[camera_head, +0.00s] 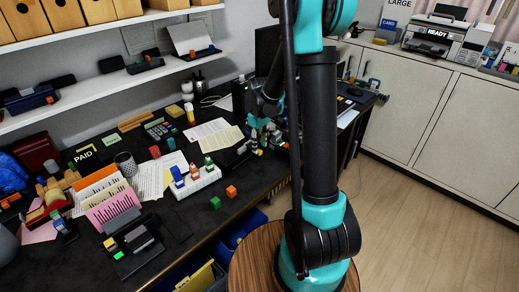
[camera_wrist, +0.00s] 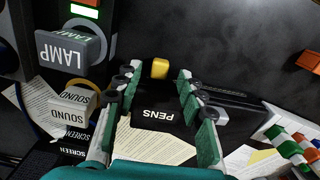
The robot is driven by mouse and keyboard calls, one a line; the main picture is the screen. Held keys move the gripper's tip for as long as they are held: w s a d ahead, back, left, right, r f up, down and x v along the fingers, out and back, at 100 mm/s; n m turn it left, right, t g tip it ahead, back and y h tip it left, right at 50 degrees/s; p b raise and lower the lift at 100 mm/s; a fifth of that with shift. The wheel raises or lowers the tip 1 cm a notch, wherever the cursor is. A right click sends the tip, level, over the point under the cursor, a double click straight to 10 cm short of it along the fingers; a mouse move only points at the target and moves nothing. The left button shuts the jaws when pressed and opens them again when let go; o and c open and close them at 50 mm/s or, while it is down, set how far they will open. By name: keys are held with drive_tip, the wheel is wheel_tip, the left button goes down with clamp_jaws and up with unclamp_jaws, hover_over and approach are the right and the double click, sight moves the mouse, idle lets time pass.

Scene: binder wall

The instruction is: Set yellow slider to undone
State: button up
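A small yellow block (camera_wrist: 160,68), which appears to be the yellow slider, shows in the wrist view at the far end of a black piece labelled PENS (camera_wrist: 158,112). My gripper (camera_wrist: 158,80) is open. Its green-padded fingers stand on either side of the black piece, with the yellow block near the gap between the tips. I cannot tell whether the fingers touch anything. In the head view my gripper (camera_head: 262,133) is over the right end of the dark desk, partly hidden by my arm. No done or undone marking is readable.
In the wrist view, a LAMP switch (camera_wrist: 75,50) and a SOUND knob (camera_wrist: 72,106) are at left. Colored markers (camera_wrist: 292,148) are at right. In the head view, a white marker holder (camera_head: 197,182) and orange cube (camera_head: 231,191) stand on the desk (camera_head: 205,220).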

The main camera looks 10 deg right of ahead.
sight(259, 152)
drive_tip(key=shift+f, duration=1.25)
drive_tip(key=shift+c, duration=0.2)
clamp_jaws()
drive_tip(key=shift+a, duration=0.1)
